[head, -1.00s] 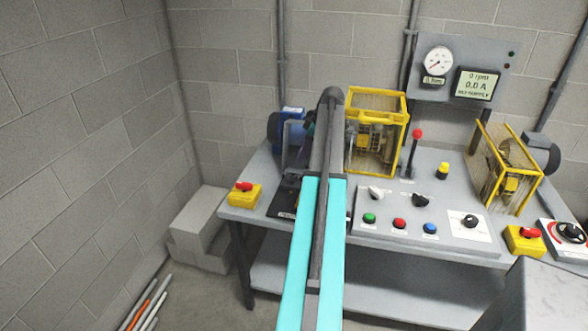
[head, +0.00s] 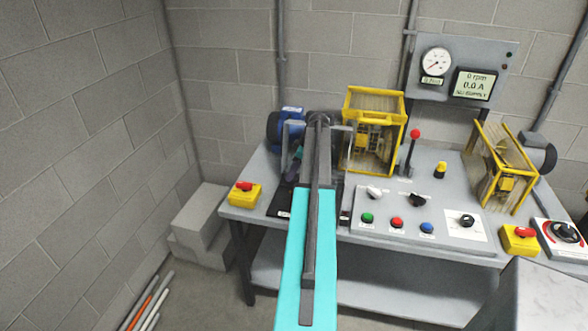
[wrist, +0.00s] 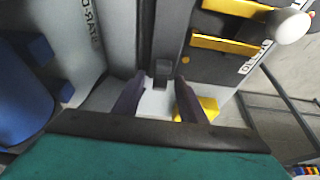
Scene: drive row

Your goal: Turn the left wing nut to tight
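My gripper (wrist: 160,108) shows in the wrist view with its two dark fingers apart and a gap between them. A small dark block (wrist: 162,72) stands just beyond the fingertips, in line with the gap, at the end of a grey strip. I cannot tell whether this block is the left wing nut. No wing nut can be made out clearly in either view. In the head view, my arm covers much of the left end of the bench, beside the blue motor (head: 273,128), and the fingertips are not clear there.
The grey bench (head: 350,226) carries a yellow cage (head: 374,104) right of my arm, a red-knobbed lever (head: 414,148), and a control panel with several buttons. A yellow box with a red switch (head: 244,193) sits at the front left. Grey blocks (head: 198,240) stand by the wall.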

